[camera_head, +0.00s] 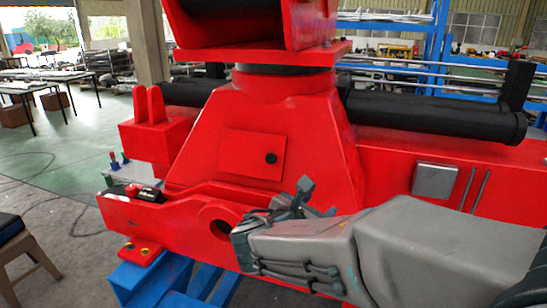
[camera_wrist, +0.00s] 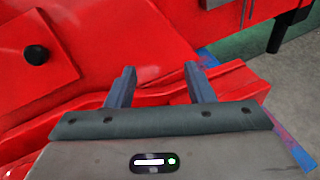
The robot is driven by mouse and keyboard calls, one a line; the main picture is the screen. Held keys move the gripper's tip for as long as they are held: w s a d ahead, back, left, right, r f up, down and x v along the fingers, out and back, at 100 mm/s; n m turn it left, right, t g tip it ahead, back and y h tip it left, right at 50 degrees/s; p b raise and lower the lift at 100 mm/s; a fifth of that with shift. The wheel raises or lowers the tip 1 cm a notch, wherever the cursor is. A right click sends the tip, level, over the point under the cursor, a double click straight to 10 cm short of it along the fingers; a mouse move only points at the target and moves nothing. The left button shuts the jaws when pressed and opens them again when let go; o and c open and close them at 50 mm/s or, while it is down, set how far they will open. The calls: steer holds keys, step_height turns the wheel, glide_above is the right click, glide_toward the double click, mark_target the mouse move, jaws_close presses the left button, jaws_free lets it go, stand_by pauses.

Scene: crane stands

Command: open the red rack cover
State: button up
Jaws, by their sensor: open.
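The red rack cover (camera_head: 240,152) is a flat red panel with a round black knob (camera_head: 271,158) near its right edge. It lies against the sloped face of the red crane body and looks closed. The cover also shows at the left of the wrist view (camera_wrist: 52,73), with its knob (camera_wrist: 36,54). My gripper (camera_head: 303,200) is open and empty, below and to the right of the cover in the head view. In the wrist view its two fingers (camera_wrist: 159,75) stand apart over bare red metal, clear of the knob. Nothing in these frames shows contact.
A red beam (camera_head: 160,215) with a round hole runs below the cover. A black cylinder (camera_head: 435,115) lies along the right side, above a grey plate (camera_head: 434,180). A stool (camera_head: 20,245) stands at the left edge. The floor (camera_head: 60,190) at left is mostly clear, with cables.

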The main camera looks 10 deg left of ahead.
mark_target(270, 158)
steer(key=a+r+n+t+y, duration=0.2)
steer(key=a+n+y, duration=0.15)
steer(key=a, duration=0.35)
steer(key=a+r+n+t+y, duration=0.2)
steer(key=a+n, duration=0.3)
steer(key=a, duration=0.2)
steer(key=shift+h, duration=0.25)
steer(key=w+p, duration=0.1)
steer(key=w, duration=0.3)
steer(key=w+d+p, duration=0.1)
steer(key=w, duration=0.4)
steer(key=w+p, duration=0.1)
steer(key=w, duration=0.3)
steer(key=shift+w+d+f, duration=0.2)
steer(key=shift+f, duration=0.05)
steer(key=shift+c, duration=0.3)
jaws_close()
